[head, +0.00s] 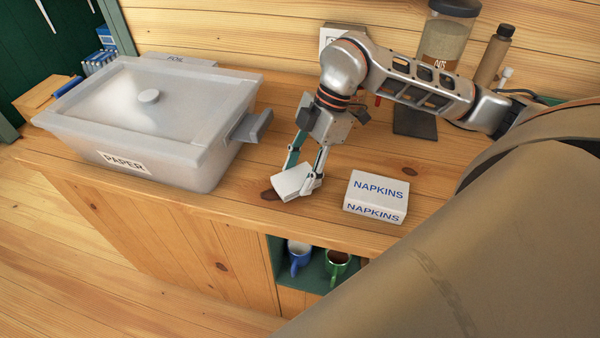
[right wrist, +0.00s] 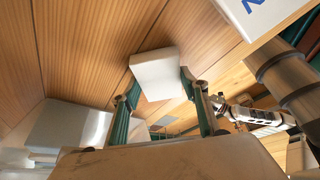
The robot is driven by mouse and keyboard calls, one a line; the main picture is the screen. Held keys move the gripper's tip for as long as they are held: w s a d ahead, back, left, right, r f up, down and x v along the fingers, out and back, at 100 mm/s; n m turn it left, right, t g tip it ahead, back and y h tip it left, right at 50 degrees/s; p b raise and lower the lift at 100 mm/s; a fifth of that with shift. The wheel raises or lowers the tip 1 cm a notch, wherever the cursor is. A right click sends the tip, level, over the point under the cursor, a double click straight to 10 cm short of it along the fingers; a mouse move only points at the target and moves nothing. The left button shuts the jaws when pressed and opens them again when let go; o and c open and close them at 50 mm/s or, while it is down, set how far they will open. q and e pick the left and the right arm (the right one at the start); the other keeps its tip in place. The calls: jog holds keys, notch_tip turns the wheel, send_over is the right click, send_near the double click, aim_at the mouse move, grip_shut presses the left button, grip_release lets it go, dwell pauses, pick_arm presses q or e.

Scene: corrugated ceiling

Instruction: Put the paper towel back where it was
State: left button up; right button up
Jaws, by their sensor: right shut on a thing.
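The paper towel, a small white folded stack (head: 290,182), is between the fingers of my right gripper (head: 300,176), low over the wooden counter near its front edge. I cannot tell whether it touches the counter. In the right wrist view the white stack (right wrist: 158,72) sits between the two green-lined fingertips (right wrist: 157,90), and the gripper is shut on it. A large translucent bin labelled PAPER (head: 205,168) stands to the left with its lid (head: 120,98) on. My left gripper is not in view.
A NAPKINS pack (head: 376,196) lies just right of my right gripper. A jar (head: 447,40) and a brown bottle (head: 493,58) stand at the back. Mugs (head: 299,257) sit in a cubby below the counter. Bare counter lies between bin and gripper.

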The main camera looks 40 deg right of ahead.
jog(key=shift+f, duration=0.35)
jog(key=o, duration=1.2)
jog(key=shift+c, duration=0.2)
jog(key=v, duration=1.2)
jog(key=shift+a+r, duration=0.1)
